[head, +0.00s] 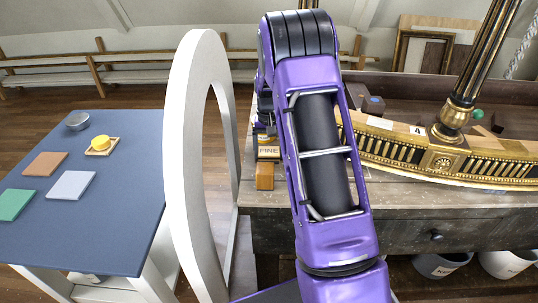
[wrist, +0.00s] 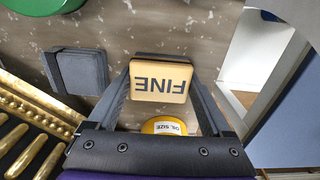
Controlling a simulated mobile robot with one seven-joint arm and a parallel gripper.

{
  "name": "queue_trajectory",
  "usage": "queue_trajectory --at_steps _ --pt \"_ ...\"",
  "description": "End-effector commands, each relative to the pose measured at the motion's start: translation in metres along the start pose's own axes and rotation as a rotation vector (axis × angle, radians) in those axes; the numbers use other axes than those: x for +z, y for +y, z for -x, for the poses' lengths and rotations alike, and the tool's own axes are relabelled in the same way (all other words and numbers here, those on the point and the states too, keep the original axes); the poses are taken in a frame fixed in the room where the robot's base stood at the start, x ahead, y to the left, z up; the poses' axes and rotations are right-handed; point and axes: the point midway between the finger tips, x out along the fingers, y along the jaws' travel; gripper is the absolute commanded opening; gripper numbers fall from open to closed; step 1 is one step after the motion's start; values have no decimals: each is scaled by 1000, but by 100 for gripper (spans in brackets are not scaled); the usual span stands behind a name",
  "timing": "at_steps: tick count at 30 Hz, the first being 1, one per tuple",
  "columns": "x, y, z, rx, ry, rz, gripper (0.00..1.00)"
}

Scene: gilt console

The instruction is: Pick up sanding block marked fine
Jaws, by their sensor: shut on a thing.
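The sanding block marked FINE (wrist: 160,81) has a tan face with dark lettering and a dark layer along its far edge. In the wrist view it sits between the two fingers of my gripper (wrist: 160,78), which is shut on it. In the head view the block (head: 268,152) shows at the left end of the wooden bench, just left of my purple arm. My gripper (head: 265,131) is partly hidden there behind the arm. I cannot tell whether the block touches the bench top.
A yellow-topped container marked OIL SIZE (wrist: 165,127) is close to the gripper. A dark grey block (wrist: 77,71) lies nearby. The gilt console (head: 440,160) stands right, a white oval frame (head: 182,170) left, beside a blue table (head: 110,225).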

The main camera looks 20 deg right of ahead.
Motion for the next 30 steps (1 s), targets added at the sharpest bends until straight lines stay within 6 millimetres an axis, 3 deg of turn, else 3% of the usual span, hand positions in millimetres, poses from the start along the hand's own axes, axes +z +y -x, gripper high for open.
queue_trajectory --at_steps 8,15,21,30 --pt "-1 0 15 -1 4 0 20" --pt "-1 0 63 0 5 0 20" --pt "-1 0 92 0 3 0 20" --pt "0 0 100 0 0 0 20"
